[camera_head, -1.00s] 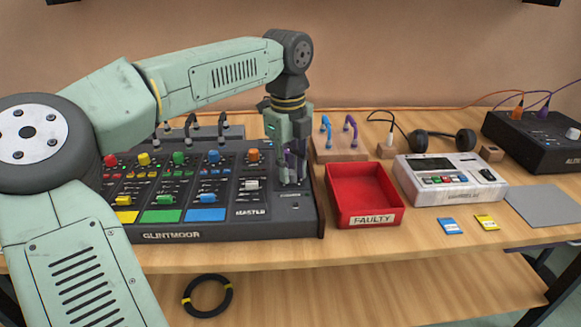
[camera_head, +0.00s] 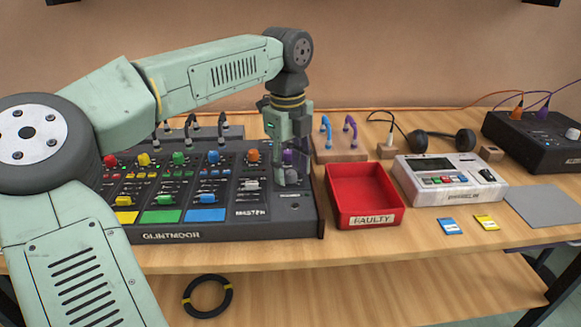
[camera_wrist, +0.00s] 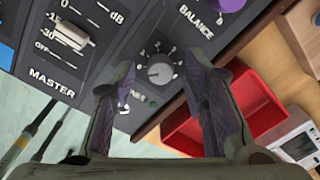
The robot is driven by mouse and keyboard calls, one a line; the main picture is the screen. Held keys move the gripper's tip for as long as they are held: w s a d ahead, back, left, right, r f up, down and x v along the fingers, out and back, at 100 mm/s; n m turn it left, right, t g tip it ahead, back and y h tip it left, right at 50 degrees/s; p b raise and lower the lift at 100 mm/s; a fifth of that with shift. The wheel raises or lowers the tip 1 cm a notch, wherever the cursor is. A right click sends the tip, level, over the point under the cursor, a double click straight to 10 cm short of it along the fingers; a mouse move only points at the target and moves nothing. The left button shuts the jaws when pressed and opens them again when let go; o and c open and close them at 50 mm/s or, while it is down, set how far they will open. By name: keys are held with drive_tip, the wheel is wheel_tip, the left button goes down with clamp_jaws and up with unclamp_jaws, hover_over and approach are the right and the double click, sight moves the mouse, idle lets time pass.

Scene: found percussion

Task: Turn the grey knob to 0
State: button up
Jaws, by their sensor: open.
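The grey knob (camera_wrist: 160,72) is a small round dial on the dark mixer panel, with white numbers around it in the wrist view. Its pointer is too small to read surely. My gripper (camera_wrist: 158,63) is open, with one finger to each side of the knob in that view and a gap on both sides. In the head view my gripper (camera_head: 290,178) points down over the right end of the mixer (camera_head: 175,235) and hides the knob.
A purple balance knob (camera_wrist: 231,4) and a light master slider (camera_wrist: 75,40) are close by on the panel. A red tray (camera_head: 363,190) stands just right of the mixer. A white device (camera_head: 447,182) is farther right. The front table edge is clear.

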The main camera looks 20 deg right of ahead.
sight(289, 173)
wheel_tip(289, 173, up, 12)
drive_tip(key=shift+a+f, duration=0.2)
drive_tip(key=shift+a, duration=0.05)
drive_tip(key=shift+s, duration=0.1)
